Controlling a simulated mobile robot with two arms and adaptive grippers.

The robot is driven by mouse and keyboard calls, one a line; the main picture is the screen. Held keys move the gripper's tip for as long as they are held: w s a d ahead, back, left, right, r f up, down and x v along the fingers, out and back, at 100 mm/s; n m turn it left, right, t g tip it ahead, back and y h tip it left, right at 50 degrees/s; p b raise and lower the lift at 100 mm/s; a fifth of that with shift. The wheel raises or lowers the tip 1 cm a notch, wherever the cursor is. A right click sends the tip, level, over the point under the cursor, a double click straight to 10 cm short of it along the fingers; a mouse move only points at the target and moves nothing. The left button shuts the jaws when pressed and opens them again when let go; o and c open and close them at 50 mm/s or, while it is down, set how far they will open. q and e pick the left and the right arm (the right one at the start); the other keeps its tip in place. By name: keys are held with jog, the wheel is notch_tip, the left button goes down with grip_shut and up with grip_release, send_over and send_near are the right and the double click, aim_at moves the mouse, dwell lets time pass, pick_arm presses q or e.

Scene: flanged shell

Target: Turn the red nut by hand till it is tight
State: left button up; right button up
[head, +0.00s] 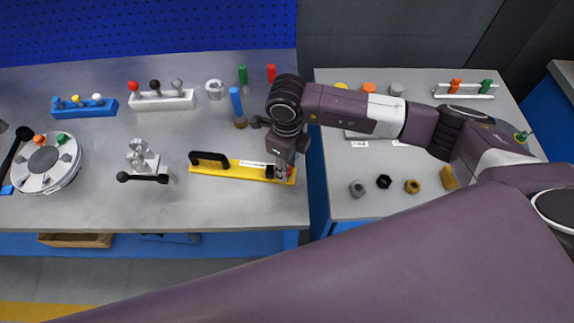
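My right gripper (283,176) points down at the right end of a yellow bar tool (228,171) with a black handle, on the left bench. A small red part (291,170) shows right beside its fingers; it may be the red nut, but the gripper hides most of it. Whether the fingers are open or shut on it is too small to tell. The round grey flanged shell (47,184) lies at the far left, with an orange nut (38,138) and a green nut (62,138) on its rim. My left gripper is out of view.
A grey clamp with a black lever (143,178) stands left of the yellow tool. A blue-topped cylinder (236,104) stands close behind the gripper. Loose nuts (384,181) lie on the right bench, across a gap. The left bench's front strip is clear.

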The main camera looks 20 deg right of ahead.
jog(key=shift+o, duration=1.1)
jog(key=shift+r, duration=0.15)
notch_tip(320, 180, up, 12)
